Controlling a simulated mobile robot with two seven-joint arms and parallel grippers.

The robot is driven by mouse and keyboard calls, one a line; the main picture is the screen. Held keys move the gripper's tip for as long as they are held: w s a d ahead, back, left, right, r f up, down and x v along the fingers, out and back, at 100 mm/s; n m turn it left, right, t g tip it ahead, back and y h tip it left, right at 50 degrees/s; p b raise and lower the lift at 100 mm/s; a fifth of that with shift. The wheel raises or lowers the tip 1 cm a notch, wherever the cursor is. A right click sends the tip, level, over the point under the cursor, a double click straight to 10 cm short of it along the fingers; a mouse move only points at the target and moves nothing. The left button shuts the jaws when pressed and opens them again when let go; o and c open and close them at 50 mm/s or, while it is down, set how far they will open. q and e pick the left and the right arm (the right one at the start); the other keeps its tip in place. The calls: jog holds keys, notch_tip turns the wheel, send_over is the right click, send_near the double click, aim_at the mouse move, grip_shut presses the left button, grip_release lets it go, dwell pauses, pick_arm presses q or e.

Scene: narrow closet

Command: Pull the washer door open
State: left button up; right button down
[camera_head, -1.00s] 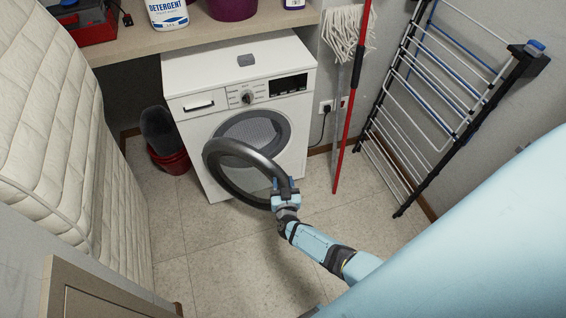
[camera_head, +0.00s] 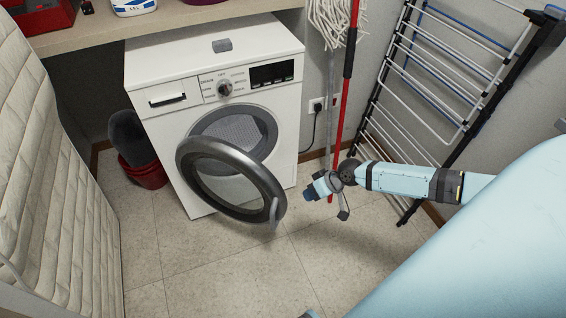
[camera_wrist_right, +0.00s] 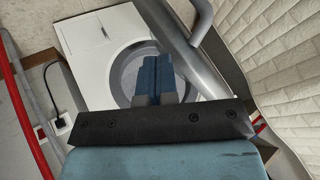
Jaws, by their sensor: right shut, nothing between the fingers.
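The white washer (camera_head: 165,125) stands under a shelf in the head view. Its round grey door (camera_head: 262,178) is swung out from the drum opening (camera_head: 240,128) and stands open, tilted in the picture. A light grey handle (camera_head: 274,213) shows on the door's right rim. My right gripper (camera_head: 309,193) is just right of the door, apart from it in the picture, with its fingers shut and empty. In the right wrist view the blue fingers (camera_wrist_right: 155,78) are together, and the door rim (camera_wrist_right: 180,45) passes beside them with the washer behind. My left gripper is not in view.
A red bucket (camera_head: 150,177) stands left of the washer. A quilted mattress (camera_head: 60,200) lines the left side. Floor tiles (camera_head: 230,270) in front are clear.

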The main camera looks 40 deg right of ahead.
pick_arm(q)
jog(key=b, duration=0.2)
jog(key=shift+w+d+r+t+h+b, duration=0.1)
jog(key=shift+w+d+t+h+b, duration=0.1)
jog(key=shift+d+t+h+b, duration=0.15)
pick_arm(e)
jog(key=w+a+f, duration=0.3)
jog(key=a+f, duration=0.5)
jog(key=shift+w+a, duration=0.2)
jog(key=shift+w, duration=0.15)
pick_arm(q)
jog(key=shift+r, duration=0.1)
